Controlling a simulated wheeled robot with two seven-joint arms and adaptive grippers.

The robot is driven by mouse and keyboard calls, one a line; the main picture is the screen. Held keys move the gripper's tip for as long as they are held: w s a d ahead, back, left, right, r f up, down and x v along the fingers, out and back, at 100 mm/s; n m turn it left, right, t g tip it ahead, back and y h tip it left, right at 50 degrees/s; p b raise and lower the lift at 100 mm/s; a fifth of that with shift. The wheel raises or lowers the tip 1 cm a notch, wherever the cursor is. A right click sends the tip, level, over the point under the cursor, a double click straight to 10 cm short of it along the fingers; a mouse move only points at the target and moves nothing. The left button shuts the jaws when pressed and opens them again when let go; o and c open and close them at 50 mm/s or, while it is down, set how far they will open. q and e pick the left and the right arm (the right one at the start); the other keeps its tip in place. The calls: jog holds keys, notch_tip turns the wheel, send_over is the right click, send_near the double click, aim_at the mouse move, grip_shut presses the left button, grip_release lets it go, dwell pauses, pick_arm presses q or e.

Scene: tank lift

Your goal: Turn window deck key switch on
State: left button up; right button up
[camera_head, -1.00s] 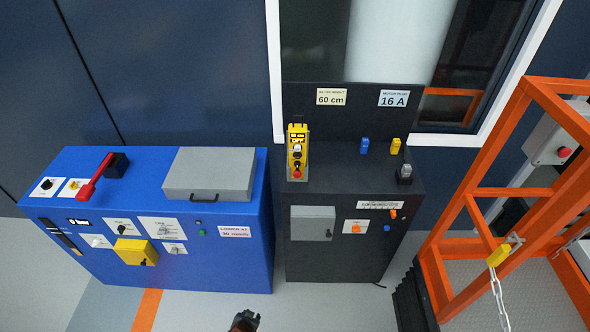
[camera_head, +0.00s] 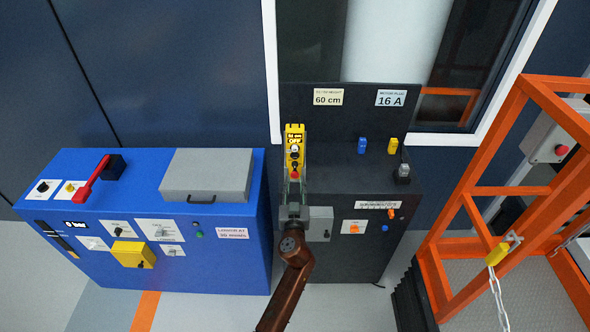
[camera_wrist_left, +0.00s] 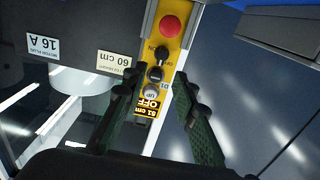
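A narrow yellow control panel (camera_head: 295,133) stands upright at the left end of the dark cabinet top. In the left wrist view this yellow panel (camera_wrist_left: 171,52) carries a red button (camera_wrist_left: 170,27), a black rotary switch (camera_wrist_left: 161,53), another dark switch (camera_wrist_left: 155,73), a grey button (camera_wrist_left: 150,92) and a display reading "51 cm OFF" (camera_wrist_left: 150,108). Which switch is the key switch I cannot tell. My left gripper (camera_head: 294,182) is in front of the panel's lower part and hides some of it. In the wrist view my left gripper (camera_wrist_left: 157,86) is open, with fingers apart on either side of the panel. My right gripper is not in view.
A blue console (camera_head: 150,265) with a grey lidded box (camera_head: 207,174) stands at left. The dark cabinet (camera_head: 350,258) holds blue and yellow plugs (camera_head: 392,146). An orange frame (camera_head: 480,165) with a chain stands at right. Bare floor shows in front.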

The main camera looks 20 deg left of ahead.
aim_at(295, 167)
pick_arm(q)
jog(key=x, duration=0.7)
jog(key=shift+w+a+f, duration=0.1)
jog(key=shift+w, duration=0.15)
jog(key=shift+c, duration=0.4)
grip_shut()
